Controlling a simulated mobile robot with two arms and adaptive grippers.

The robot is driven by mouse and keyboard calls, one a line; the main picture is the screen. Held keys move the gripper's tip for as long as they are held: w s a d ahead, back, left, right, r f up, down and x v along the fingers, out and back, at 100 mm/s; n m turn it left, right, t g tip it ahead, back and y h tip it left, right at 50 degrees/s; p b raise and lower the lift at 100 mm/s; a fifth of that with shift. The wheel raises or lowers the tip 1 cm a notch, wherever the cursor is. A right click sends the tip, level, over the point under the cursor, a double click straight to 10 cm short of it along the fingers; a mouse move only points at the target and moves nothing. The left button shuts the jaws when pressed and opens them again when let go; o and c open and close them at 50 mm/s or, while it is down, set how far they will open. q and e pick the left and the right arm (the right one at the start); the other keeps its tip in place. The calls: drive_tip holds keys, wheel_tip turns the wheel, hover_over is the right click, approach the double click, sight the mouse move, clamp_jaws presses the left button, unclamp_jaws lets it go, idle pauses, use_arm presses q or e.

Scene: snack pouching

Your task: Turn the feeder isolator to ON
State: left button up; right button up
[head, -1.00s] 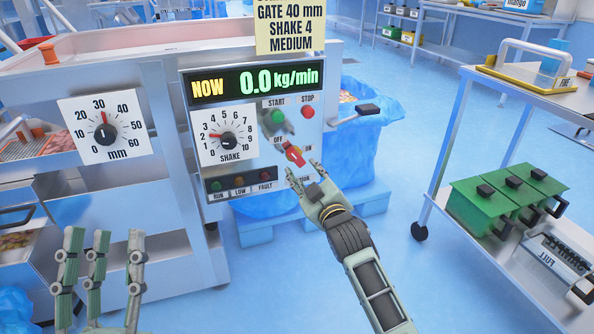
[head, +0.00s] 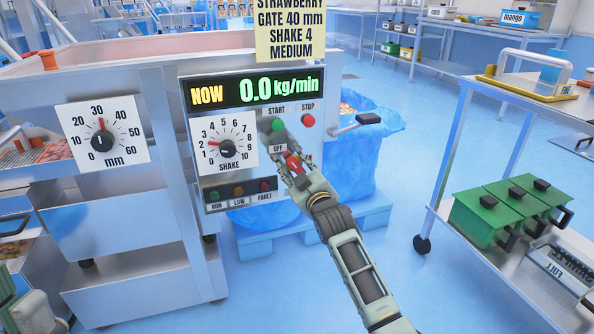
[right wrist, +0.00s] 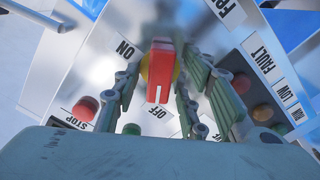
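The feeder isolator is a red handle on a yellow base (head: 291,161), low on the right side of the control panel (head: 216,181). In the right wrist view the red handle (right wrist: 160,72) points at the OFF label (right wrist: 157,113); the ON label (right wrist: 125,49) is to its upper left. My right gripper (head: 290,168) is at the isolator. In the right wrist view its fingers (right wrist: 156,84) stand on both sides of the handle, with gaps visible, so it looks open around it. The ON label is hidden in the head view. My left gripper (head: 30,308) shows only partly at the lower left edge.
The green START button (head: 278,125) and red STOP button (head: 308,120) sit just above the isolator. A shake dial (head: 227,148) is to the left. A trolley with green boxes (head: 505,210) stands right, with free floor between.

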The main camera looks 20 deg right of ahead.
clamp_jaws()
idle(0.3)
